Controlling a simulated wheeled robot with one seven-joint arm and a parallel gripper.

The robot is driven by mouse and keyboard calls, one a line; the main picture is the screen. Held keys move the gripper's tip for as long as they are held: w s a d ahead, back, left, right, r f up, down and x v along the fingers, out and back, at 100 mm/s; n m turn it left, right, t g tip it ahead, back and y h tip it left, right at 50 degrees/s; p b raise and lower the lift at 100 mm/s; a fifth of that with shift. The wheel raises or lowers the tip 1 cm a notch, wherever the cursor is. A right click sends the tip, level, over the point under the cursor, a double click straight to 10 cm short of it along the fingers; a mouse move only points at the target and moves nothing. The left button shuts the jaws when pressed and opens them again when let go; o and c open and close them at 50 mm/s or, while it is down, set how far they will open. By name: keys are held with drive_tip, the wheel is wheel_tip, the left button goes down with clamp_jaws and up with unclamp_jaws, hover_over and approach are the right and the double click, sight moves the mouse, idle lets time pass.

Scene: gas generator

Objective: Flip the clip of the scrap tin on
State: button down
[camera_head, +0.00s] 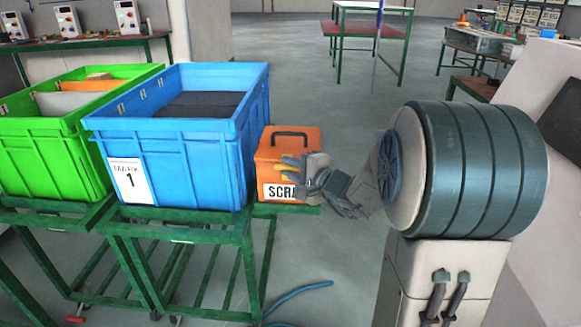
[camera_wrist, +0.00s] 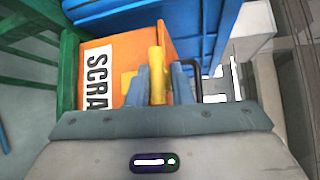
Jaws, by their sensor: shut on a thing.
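The scrap tin (camera_head: 284,148) is an orange box with a black handle on its lid and a white label reading "SCRA". It stands beside the blue crate. In the wrist view the tin (camera_wrist: 127,55) appears turned on its side. Its yellow clip (camera_wrist: 156,62) stands out between the two blue-grey fingers of my gripper (camera_wrist: 162,78), which are shut on it. In the head view my gripper (camera_head: 300,170) is at the tin's front right, covering part of the label. The clip's lower end is hidden behind the fingers and wrist.
The blue crate (camera_head: 167,168), labelled with a 1 and holding dark contents, stands close left of the tin. A green crate (camera_head: 50,160) is farther left. Both rest on green-framed carts (camera_head: 180,232). A blue hose (camera_head: 300,291) lies on the floor. Open floor lies behind the tin.

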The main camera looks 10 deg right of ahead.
drive_tip(key=shift+f, duration=0.4)
drive_tip(key=c, duration=1.4)
unclamp_jaws()
drive_tip(key=shift+r, duration=0.1)
drive_tip(key=shift+s+d+r, duration=0.1)
drive_tip(key=shift+s+d, duration=0.05)
drive_tip(key=p+v, duration=0.1)
drive_tip(key=v, duration=1.2)
drive_tip(key=shift+s, duration=0.2)
drive_tip(key=shift+r, duration=0.1)
